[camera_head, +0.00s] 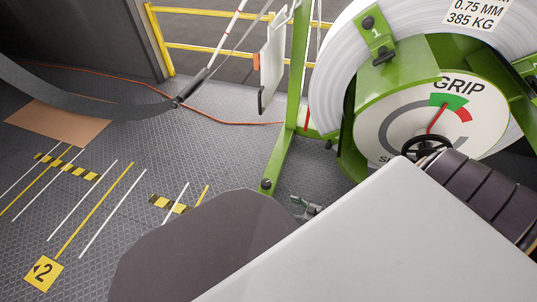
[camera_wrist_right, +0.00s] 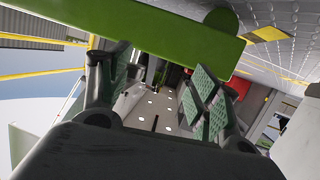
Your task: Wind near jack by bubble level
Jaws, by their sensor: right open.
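I cannot make out the near jack or its bubble level for certain in either view. In the head view, a small part of my right gripper (camera_head: 308,208) seems to show past my pale arm, low beside the green stand (camera_head: 283,140). In the right wrist view my right gripper (camera_wrist_right: 155,88) is open, its green-padded fingers apart. A green beam (camera_wrist_right: 150,25) crosses close beyond the fingertips. I see nothing held between the fingers. My left gripper is not in view.
A large coil (camera_head: 340,75) stands in the green frame, with a GRIP dial (camera_head: 470,115) and a black handwheel (camera_head: 428,146). My pale arm hides the lower right. A dark strip (camera_head: 110,108) hangs at left. Yellow rails (camera_head: 205,47) stand behind. The marked floor (camera_head: 225,155) is largely open.

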